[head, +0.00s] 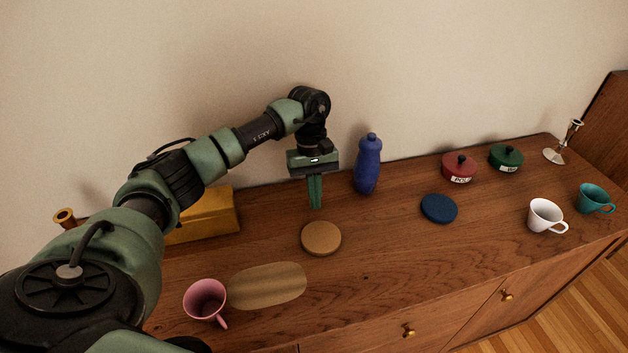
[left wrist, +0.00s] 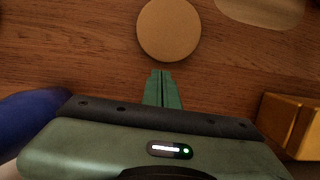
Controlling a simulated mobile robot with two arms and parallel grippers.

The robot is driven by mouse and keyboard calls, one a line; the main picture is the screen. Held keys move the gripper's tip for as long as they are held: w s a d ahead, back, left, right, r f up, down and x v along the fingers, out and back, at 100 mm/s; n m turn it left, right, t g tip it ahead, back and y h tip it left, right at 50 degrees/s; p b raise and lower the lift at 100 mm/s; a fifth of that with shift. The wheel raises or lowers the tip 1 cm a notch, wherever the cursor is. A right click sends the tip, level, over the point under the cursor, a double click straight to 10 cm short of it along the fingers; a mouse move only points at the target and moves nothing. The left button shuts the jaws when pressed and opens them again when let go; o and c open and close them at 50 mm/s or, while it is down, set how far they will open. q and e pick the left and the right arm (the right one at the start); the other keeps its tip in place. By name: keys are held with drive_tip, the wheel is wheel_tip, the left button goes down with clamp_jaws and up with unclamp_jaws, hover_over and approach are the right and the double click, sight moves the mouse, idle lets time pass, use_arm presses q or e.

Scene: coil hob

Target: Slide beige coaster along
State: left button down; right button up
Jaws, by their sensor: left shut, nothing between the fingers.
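The beige coaster (head: 321,239) lies flat on the wooden sideboard top, in front of my left gripper. It also shows in the left wrist view (left wrist: 168,30), just beyond the fingertips. My left gripper (head: 316,206) points down behind the coaster, on the wall side. Its green fingers are shut with nothing between them. In the left wrist view the fingertips (left wrist: 163,72) show a small gap to the coaster's edge. I cannot tell whether the tips touch the wood. My right gripper is not in view.
A blue bottle (head: 368,164) stands right of the gripper, a yellow box (head: 208,216) to its left. A tan oval mat (head: 267,286) and pink mug (head: 205,299) lie front left. A blue coaster (head: 438,209), pots and cups are at right. Bare wood lies in front of the beige coaster.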

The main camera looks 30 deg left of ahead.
sight(333, 272)
use_arm(q)
drive_tip(key=shift+x, duration=1.55)
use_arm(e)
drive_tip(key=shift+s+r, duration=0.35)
